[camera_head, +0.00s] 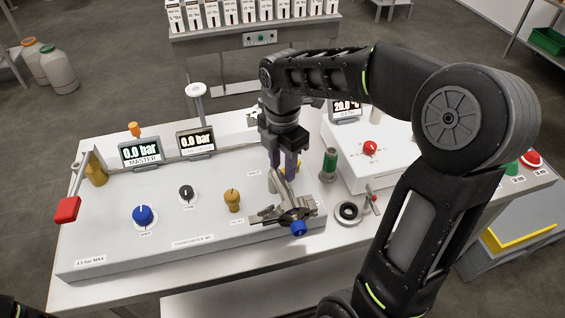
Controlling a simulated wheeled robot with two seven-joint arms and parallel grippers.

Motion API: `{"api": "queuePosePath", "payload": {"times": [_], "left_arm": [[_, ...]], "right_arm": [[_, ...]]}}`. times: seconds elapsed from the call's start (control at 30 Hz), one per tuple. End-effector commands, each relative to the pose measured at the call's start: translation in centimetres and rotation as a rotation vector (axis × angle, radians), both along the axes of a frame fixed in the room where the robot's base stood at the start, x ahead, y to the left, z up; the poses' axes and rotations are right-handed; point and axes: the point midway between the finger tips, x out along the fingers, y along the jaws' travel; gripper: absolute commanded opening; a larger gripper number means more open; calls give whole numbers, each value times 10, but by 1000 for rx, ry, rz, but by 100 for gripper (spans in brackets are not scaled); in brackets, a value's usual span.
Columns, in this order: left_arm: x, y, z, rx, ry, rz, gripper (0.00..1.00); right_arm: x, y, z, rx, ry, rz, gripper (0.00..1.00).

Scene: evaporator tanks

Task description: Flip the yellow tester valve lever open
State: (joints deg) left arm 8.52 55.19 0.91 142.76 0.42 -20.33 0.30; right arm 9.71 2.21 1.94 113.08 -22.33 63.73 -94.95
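The tester is a light grey sloped panel box (130,240) on the table. A mustard-yellow knob-like fitting (232,201) stands upright near its middle; I cannot make out a separate lever on it. My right gripper (283,172) points down over the panel's right part, to the right of this fitting and apart from it. Its two purple fingers look spaced apart. A silver lever-like piece (281,188) is just below the fingertips, above a metal fitting (285,213) with a blue knob (298,228). Contact with the fingers cannot be told.
A red-ended lever (67,209) rises at the panel's left. Blue (143,215) and black (186,192) knobs sit on the panel, with pressure displays (140,151) behind. A green cylinder (329,164) and a white box (365,165) stand close to the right gripper.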

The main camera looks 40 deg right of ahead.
Motion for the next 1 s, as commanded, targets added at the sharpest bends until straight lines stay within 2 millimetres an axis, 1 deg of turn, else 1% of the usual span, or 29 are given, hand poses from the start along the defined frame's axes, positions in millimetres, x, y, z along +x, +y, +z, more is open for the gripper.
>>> {"api": "queuePosePath", "payload": {"times": [0.2,0.63,1.0], "left_arm": [[0,0,0,0,0,0,36],[0,0,0,0,0,0,36],[0,0,0,0,0,0,36]], "right_arm": [[0,0,0,0,0,0,36],[0,0,0,0,-1,0,0],[0,0,0,0,-1,0,0]]}}
